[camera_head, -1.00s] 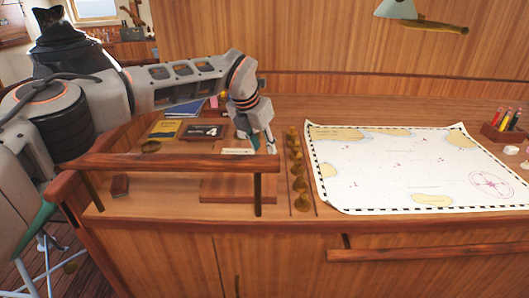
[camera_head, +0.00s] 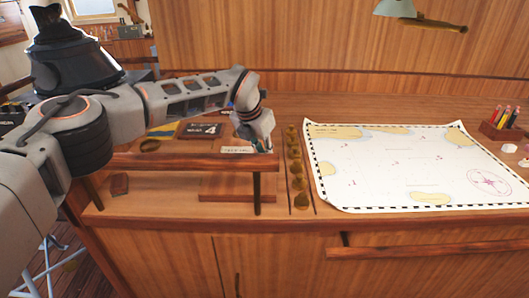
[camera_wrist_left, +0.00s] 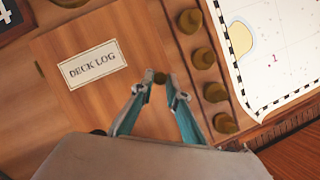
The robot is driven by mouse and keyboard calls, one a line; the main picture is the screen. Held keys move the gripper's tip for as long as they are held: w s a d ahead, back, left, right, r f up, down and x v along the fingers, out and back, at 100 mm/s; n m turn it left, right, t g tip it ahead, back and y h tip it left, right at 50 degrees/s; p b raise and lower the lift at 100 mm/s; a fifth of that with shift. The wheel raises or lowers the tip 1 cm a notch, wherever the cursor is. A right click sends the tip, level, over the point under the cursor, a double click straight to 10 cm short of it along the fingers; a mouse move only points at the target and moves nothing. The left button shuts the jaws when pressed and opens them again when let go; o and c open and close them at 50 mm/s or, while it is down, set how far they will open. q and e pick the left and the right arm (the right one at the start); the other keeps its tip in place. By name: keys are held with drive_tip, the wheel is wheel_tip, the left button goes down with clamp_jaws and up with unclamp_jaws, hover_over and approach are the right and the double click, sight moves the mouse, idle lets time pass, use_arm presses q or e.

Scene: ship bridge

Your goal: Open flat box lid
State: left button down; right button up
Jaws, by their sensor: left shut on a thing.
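The flat wooden box (camera_head: 237,187) lies on the desk behind the front rail, which crosses in front of it. Its lid carries a pale label (camera_head: 238,150). In the left wrist view the lid (camera_wrist_left: 95,105) fills the middle, and the label (camera_wrist_left: 92,64) reads "DECK LOG". My left gripper (camera_head: 265,148) is at the lid's right side, beside the label. I cannot tell whether the lid is raised. My right gripper is not in view.
A row of brass pieces (camera_head: 298,182) stands just right of the box, then a large chart (camera_head: 400,165). A wooden rail (camera_head: 190,162) runs in front of the box. A black sign (camera_head: 201,130) lies behind it. A pencil holder (camera_head: 503,132) stands far right.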

use_arm(q)
drive_tip(key=shift+a+r+h, duration=0.3)
drive_tip(key=shift+r+h, duration=0.1)
drive_tip(key=shift+r, duration=0.35)
drive_tip(key=a+r+n+h+b, duration=0.1)
drive_tip(key=a+r+h, duration=0.4)
drive_tip(key=r, duration=0.3)
drive_tip(key=shift+a+h+b, duration=0.2)
drive_tip(key=shift+h+b, duration=0.15)
drive_tip(key=shift+h, duration=0.15)
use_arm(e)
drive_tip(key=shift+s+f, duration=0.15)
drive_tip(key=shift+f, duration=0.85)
use_arm(q)
drive_tip(key=shift+r, duration=0.15)
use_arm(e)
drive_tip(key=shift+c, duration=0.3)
